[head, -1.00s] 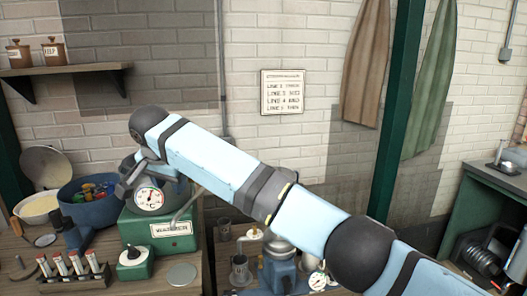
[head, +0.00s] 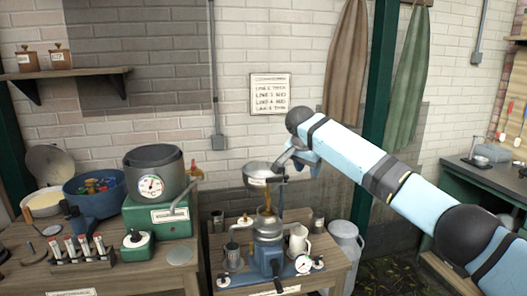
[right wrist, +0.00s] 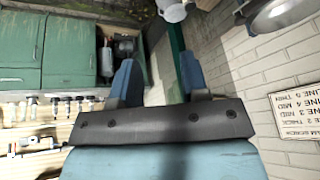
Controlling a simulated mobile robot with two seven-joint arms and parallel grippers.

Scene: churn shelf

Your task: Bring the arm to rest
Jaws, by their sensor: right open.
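My right arm comes in from the right in the head view, and its right gripper (head: 299,158) hangs at the arm's end, just right of and near a metal bowl (head: 262,174) above the churn bench. I cannot tell whether it touches the bowl. In the right wrist view the right gripper (right wrist: 155,82) has its two blue fingers apart, with nothing between them. My left gripper is not in view.
A blue-based churn machine (head: 268,245) with a white jug (head: 299,243) stands on the middle bench. Left is a green warmer (head: 160,216) with a dark pot (head: 153,174). A milk can (head: 346,250) stands right of the bench. A green post (head: 381,80) rises behind my arm.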

